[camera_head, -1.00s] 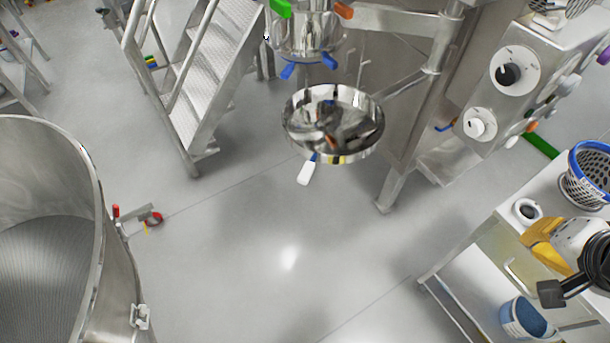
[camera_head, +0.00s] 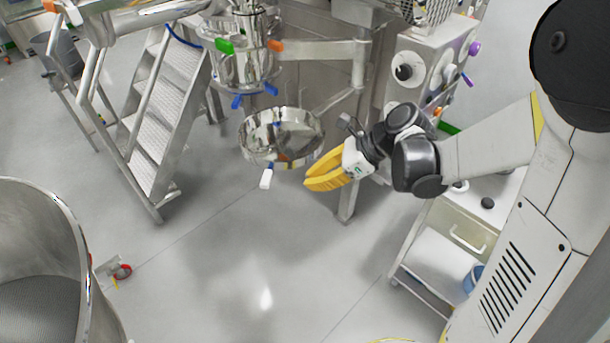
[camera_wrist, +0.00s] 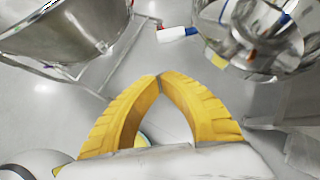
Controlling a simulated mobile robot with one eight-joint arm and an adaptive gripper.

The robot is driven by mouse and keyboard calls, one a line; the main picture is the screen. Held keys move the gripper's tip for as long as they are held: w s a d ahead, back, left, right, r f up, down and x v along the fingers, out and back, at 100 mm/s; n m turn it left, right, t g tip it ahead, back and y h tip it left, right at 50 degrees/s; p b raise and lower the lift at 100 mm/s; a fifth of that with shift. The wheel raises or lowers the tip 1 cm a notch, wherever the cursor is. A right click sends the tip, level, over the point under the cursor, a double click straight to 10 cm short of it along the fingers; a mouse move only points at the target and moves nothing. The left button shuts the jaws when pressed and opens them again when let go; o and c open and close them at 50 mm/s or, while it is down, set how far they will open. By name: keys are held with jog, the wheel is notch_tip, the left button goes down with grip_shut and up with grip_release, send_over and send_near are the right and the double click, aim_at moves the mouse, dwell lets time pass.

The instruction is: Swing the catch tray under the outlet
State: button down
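The catch tray (camera_head: 250,153) is a round, shiny steel dish on a side arm, lower and slightly to the right of the steel outlet (camera_head: 240,70) in the head view. Its handle (camera_head: 266,179), white with a blue neck, points down toward the front. My gripper (camera_head: 307,184) has yellow fingers and is just right of the handle, apart from it. In the wrist view, the fingertips (camera_wrist: 160,78) meet with nothing between them. The handle (camera_wrist: 172,33) lies ahead of them and the tray (camera_wrist: 285,60) is at the upper right.
A steel post (camera_head: 347,200) stands behind my gripper. Steps (camera_head: 160,135) are left of the outlet, and a large steel vessel (camera_head: 45,225) is at the left edge. A cart (camera_head: 435,260) stands at the right. The floor in front is clear.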

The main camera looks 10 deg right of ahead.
jog(key=w+a+f+b, duration=0.2)
jog(key=w+a+f, duration=0.1)
jog(key=a, duration=0.5)
jog(key=shift+a+f+b, duration=0.15)
jog(key=shift+f+b, duration=0.2)
jog(key=shift+f, duration=0.5)
jog(key=w+a+m+t, duration=0.1)
jog(key=w+a, duration=0.6)
jog(key=w, duration=0.4)
jog(key=w+a+m+t+h, duration=0.1)
jog(key=w+a+m, duration=0.1)
jog(key=w+a, duration=0.5)
jog(key=w+a+m+t+h, duration=0.1)
jog(key=w+a, duration=0.6)
jog(key=w, duration=0.7)
jog(key=shift+w+m+p, duration=0.4)
jog(key=shift+p, duration=0.05)
jog(key=shift+d, duration=0.15)
